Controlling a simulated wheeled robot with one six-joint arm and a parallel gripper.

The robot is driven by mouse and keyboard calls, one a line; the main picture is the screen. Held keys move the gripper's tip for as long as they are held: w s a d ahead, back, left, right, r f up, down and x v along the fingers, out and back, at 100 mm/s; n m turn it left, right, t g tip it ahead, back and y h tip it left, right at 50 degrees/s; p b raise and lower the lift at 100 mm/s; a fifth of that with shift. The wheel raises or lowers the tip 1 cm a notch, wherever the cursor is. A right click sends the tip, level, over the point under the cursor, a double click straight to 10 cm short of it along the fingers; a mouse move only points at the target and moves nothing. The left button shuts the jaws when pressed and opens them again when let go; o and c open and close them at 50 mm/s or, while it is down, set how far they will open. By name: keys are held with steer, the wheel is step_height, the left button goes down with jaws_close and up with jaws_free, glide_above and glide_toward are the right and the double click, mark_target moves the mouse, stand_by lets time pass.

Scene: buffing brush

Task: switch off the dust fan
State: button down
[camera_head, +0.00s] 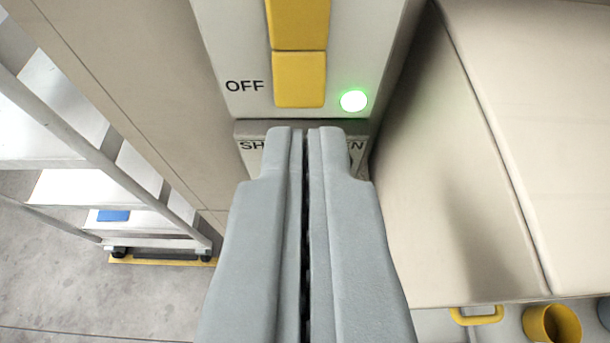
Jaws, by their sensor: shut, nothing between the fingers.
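A pale switch panel (230,45) stands at the top middle of the view. It carries a yellow rocker in two parts: an upper part (299,22), cut by the top edge, and a lower part (299,80) beside the word OFF. A round green light (354,101) glows at the panel's lower right. My gripper (306,130) is shut and empty. Its tips appear just below the lower yellow part in the picture, over a grey label whose lettering they partly hide. I cannot tell whether they touch anything. The fan itself is not identifiable here.
A large beige cabinet-like body (450,160) stands close on the right. A white wheeled rack (85,185) with a blue item (113,215) stands on the left. A yellow handle (477,316) and a yellow cup-shaped thing (552,324) show at lower right. Grey floor (90,295) is open at lower left.

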mark_target(306, 83)
steer(key=x, duration=0.5)
steer(key=shift+w, duration=0.1)
steer(key=shift+w+f, duration=0.2)
steer(key=shift+f, duration=0.05)
steer(key=shift+r, duration=0.2)
steer(key=shift+r, duration=0.75)
